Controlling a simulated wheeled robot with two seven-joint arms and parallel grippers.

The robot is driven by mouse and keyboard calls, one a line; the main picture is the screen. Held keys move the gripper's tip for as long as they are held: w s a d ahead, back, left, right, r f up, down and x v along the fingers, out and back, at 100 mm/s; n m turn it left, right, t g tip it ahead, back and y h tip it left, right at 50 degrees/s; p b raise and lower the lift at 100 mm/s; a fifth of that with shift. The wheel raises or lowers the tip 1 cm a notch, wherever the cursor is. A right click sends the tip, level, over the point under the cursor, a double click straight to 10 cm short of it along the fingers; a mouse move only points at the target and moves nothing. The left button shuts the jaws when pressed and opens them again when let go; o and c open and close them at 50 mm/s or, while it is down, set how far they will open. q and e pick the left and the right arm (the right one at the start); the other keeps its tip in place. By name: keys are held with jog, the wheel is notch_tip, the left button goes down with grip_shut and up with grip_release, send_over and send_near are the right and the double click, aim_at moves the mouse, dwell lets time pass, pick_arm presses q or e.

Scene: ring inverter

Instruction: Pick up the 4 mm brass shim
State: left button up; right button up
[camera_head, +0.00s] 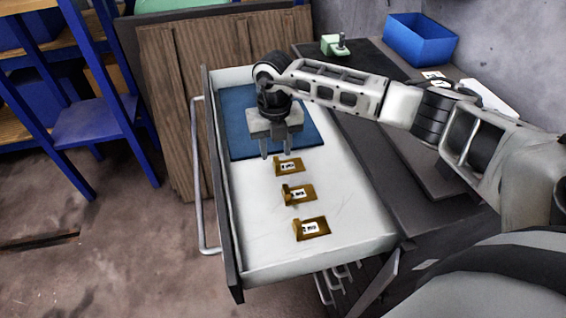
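Three brass shims lie in a row in an open white drawer (258,250). The far shim (287,167) is nearest my gripper, the middle shim (299,195) lies in front of it, and the near shim (311,229) is closest to the drawer's front corner. Each has a small white label with a dark code, too small to read, so I cannot tell which is 4 mm. My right gripper (277,153) points down over the drawer, just behind the far shim. Its two fingers are apart with nothing visible between them. My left gripper is out of view.
A blue mat (237,125) lines the far end of the drawer. A metal handle bar (199,180) runs along its left side. A blue bin (420,40) and a green device (335,46) stand on the dark worktop. Blue shelving (95,125) stands at left.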

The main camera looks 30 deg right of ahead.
aim_at(277, 160)
notch_tip(277, 160, down, 3)
jog(key=shift+d+f, duration=0.1)
jog(key=shift+f, duration=0.1)
jog(key=shift+c, duration=0.4)
grip_shut()
jog(key=shift+r, duration=0.15)
